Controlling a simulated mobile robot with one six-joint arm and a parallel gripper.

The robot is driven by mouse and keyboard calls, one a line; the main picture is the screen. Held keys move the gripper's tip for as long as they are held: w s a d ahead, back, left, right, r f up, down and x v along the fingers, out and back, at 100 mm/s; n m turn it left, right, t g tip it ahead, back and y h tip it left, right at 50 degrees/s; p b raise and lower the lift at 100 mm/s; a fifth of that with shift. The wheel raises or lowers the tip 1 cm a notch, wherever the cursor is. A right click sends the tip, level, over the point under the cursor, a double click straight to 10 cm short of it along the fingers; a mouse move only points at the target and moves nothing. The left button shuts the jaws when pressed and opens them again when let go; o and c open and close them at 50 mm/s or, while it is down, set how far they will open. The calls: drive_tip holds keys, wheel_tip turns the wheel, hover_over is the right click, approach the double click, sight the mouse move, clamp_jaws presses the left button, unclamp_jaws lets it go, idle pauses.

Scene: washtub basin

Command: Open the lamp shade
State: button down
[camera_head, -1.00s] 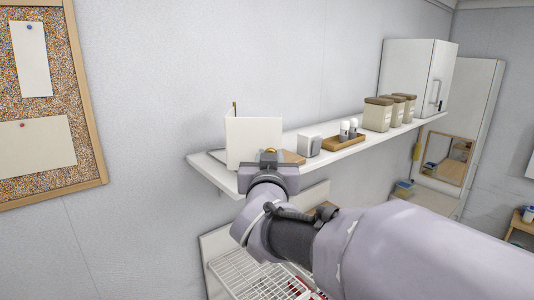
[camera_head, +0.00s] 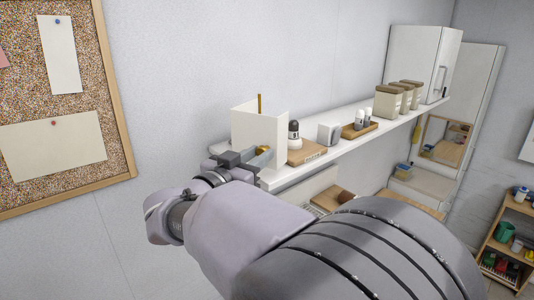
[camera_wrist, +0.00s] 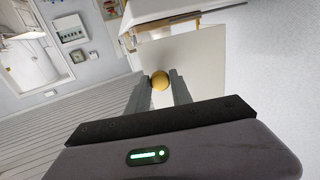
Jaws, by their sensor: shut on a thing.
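The lamp shade (camera_head: 250,125) is a white, box-like shell of upright panels at the near end of the wall shelf. A thin golden-brown rod (camera_head: 260,103) rises above its top edge. A round brass knob (camera_head: 263,149) sits on the near panel. My gripper (camera_head: 256,158) reaches the shade from the front and is shut on this knob. In the wrist view the knob (camera_wrist: 160,80) is between the two fingers, with the white panel (camera_wrist: 205,60) beyond it. The shade's inside is mostly hidden.
The white shelf (camera_head: 345,141) also holds a dark-topped white item (camera_head: 294,134) on a wooden board (camera_head: 306,154), a small white box (camera_head: 329,133), a tray (camera_head: 358,130) of shakers, and canisters (camera_head: 388,102). A cork board (camera_head: 118,100) hangs left. Wall stands close behind the shelf.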

drive_tip(key=shift+r, duration=0.25)
drive_tip(key=c, duration=1.3)
unclamp_jaws()
drive_tip(key=shift+w, duration=0.1)
drive_tip(key=shift+o, duration=0.8)
drive_tip(key=shift+w+f, duration=0.1)
drive_tip(key=shift+f, duration=0.05)
drive_tip(key=b+v, duration=0.4)
drive_tip(key=v, duration=1.3)
drive_tip(key=shift+s+a+b, duration=0.2)
drive_tip(key=shift+s+b, duration=0.05)
drive_tip(key=shift+b, duration=0.05)
drive_tip(key=shift+f, duration=0.15)
